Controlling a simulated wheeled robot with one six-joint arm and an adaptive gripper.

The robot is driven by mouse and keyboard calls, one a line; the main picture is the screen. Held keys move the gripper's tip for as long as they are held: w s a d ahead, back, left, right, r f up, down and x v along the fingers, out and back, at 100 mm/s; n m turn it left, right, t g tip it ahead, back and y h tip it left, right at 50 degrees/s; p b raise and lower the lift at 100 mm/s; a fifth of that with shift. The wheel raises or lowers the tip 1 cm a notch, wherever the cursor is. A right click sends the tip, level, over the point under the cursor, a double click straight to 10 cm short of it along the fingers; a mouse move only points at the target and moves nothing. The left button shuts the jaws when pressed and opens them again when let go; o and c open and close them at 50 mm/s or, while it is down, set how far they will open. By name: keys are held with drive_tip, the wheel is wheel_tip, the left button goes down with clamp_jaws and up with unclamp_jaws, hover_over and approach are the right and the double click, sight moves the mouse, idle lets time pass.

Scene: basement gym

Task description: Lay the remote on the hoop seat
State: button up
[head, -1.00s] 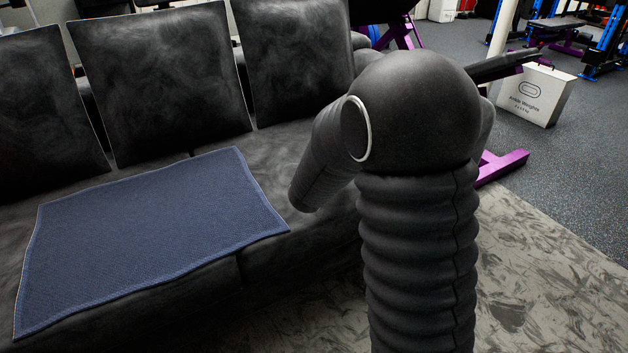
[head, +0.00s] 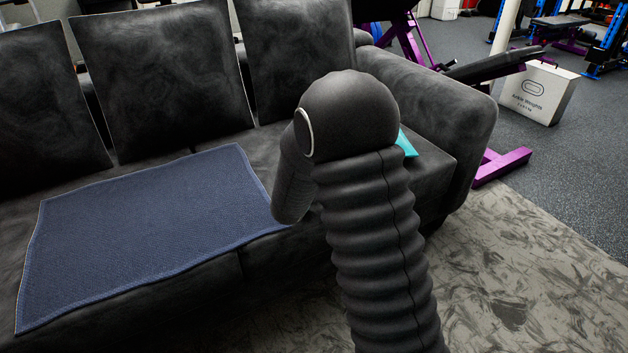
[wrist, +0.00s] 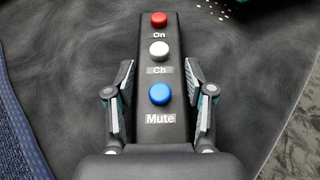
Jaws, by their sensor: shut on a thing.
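The remote (wrist: 155,72) is a black bar with red, white and blue buttons marked On, Ch and Mute. In the wrist view my gripper (wrist: 159,69) is shut on it, one finger on each long side. The dark sofa seat (wrist: 75,70) lies beneath them. In the head view my own arm hides the gripper and the remote. I cannot make out a whole hoop. A teal thing (head: 406,144) shows in part behind my arm on the right of the sofa seat. A dark edge with gold dots (wrist: 232,10) shows at the wrist view's top right.
A blue cloth (head: 150,225) covers the left and middle of the black sofa's seat and also edges the wrist view (wrist: 18,140). The sofa's right armrest (head: 455,100) stands beyond my arm. An ankle-weights box (head: 538,92) and purple-framed gym gear (head: 500,166) stand at the right.

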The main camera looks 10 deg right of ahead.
drive_tip(key=shift+f, duration=0.15)
drive_tip(key=o, duration=1.3)
